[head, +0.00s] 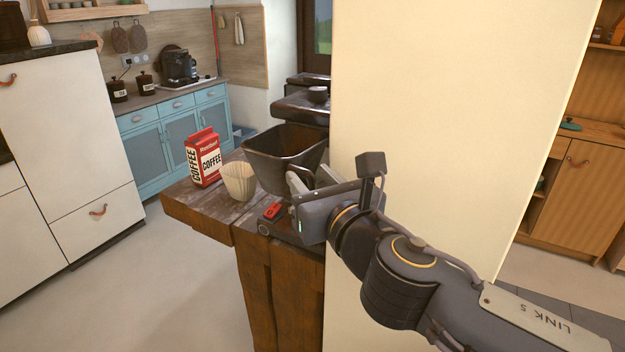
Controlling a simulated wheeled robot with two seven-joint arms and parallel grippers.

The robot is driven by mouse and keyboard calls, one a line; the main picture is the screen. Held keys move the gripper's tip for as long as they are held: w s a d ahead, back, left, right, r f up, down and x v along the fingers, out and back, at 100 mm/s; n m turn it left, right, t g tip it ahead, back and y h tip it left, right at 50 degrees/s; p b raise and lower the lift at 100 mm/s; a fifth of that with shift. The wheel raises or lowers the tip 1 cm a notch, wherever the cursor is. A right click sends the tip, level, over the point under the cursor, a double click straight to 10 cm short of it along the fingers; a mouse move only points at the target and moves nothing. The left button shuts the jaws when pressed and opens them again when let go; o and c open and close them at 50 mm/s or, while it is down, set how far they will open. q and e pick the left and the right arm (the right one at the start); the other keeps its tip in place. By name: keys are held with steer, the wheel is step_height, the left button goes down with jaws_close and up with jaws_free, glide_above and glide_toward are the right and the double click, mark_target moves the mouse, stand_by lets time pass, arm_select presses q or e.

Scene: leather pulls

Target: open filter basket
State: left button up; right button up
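The dark filter basket (278,166), a tapered bin with an open top, juts out to the front left of the dark coffee machine (302,106). The cream panel hides much of the machine. My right gripper (311,178) is at the basket's lower right side, its two pale fingers apart and pointing at it. I cannot tell whether they touch the basket. A pale fluted paper filter (239,182) stands on the wooden table just left of the basket. A red and white coffee pack (203,158) stands behind it to the left. My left gripper is out of view.
The wooden table (190,204) has a bare front left corner. A small red switch (273,211) sits on the machine's base near my gripper. A tall cream panel (440,100) rises close behind my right arm. Blue cabinets (180,137) stand at the back.

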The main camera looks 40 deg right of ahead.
steer(key=shift+a, duration=0.1)
steer(key=p+v, duration=0.1)
steer(key=v, duration=0.5)
steer(key=shift+s+r+p, duration=0.15)
steer(key=shift+s+p, duration=0.2)
steer(key=shift+s, duration=0.05)
steer(key=shift+s+a, duration=0.1)
steer(key=shift+s, duration=0.4)
steer(key=shift+f, duration=0.25)
